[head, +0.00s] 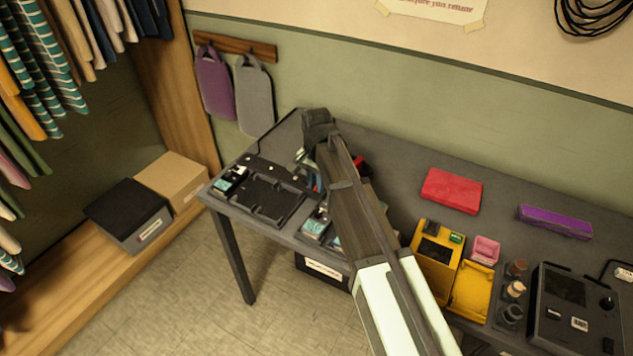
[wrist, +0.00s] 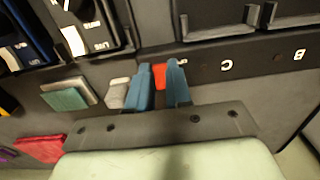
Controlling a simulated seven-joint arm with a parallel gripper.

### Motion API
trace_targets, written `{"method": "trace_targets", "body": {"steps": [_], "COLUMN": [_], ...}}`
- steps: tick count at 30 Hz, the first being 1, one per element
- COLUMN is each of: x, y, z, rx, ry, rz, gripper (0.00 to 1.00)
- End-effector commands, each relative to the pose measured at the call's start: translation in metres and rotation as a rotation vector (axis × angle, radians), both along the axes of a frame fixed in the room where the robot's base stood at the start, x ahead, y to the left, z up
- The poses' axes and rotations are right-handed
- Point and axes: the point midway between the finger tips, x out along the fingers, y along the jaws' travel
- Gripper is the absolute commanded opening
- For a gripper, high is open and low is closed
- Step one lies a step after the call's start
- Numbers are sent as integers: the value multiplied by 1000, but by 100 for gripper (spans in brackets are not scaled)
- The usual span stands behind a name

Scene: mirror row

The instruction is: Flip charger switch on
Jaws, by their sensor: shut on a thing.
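The charger (head: 268,200) is a dark unit with empty bays at the left end of the table. Its edge strip with letters (wrist: 250,63) shows in the wrist view. A small red-orange piece, which looks like the charger switch (wrist: 160,74), sits at that strip. My gripper (wrist: 163,78) has its blue fingers closed around this piece. In the head view my arm covers most of the gripper, and the fingertips are hidden there. I cannot tell which way the switch is set.
Handheld devices (head: 315,223) stand right of the charger, partly behind my arm. A red case (head: 451,190), a yellow device (head: 436,253), a purple case (head: 554,221) and a black console (head: 578,310) lie farther right. The table between red and purple cases is clear.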

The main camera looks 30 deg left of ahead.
Motion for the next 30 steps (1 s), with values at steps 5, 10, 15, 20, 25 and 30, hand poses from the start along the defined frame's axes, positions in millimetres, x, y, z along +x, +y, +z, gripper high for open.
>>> {"method": "trace_targets", "body": {"steps": [5,10,15,20,25,30], "x": [0,3,4,3,3,3], "y": [0,1,1,0,0,0], "z": [0,0,1,1,1,1], "rx": [0,-1,-1,0,0,0], "ry": [0,35,100,99,98,98], "rz": [0,-1,0,0,0,0], "gripper": [0,0,0,0,31,45]}}
